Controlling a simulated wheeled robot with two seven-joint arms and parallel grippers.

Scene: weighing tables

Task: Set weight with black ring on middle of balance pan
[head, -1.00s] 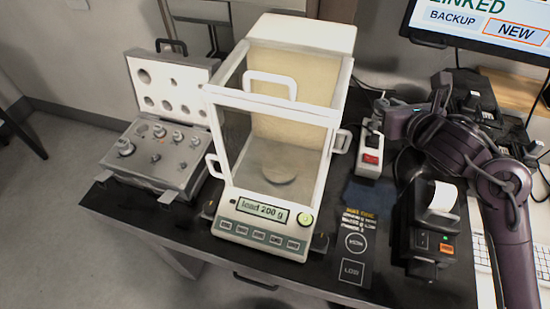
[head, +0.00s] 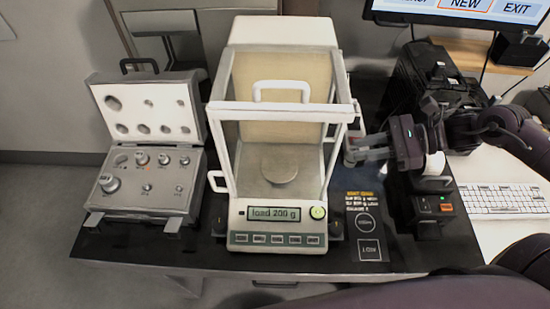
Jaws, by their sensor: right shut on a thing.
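The balance (head: 278,236) stands mid-table inside a glass draft shield with a white frame; its display reads "load 200 g". Its round pan (head: 279,168) is bare behind the front glass. The weights sit in the open grey case (head: 150,205) on the left. A large weight (head: 109,183) stands at its front left and seems to carry a dark ring; the ring colours are too small to be sure. My right gripper (head: 352,153) is at the shield's right side, shut on what appears to be the side door handle, mostly hidden by the fingers. My left gripper is out of view.
A printer (head: 433,207) stands right of the balance, near my right arm. A keyboard (head: 498,200) and a monitor (head: 460,12) are at the right. Dark table is free before the case.

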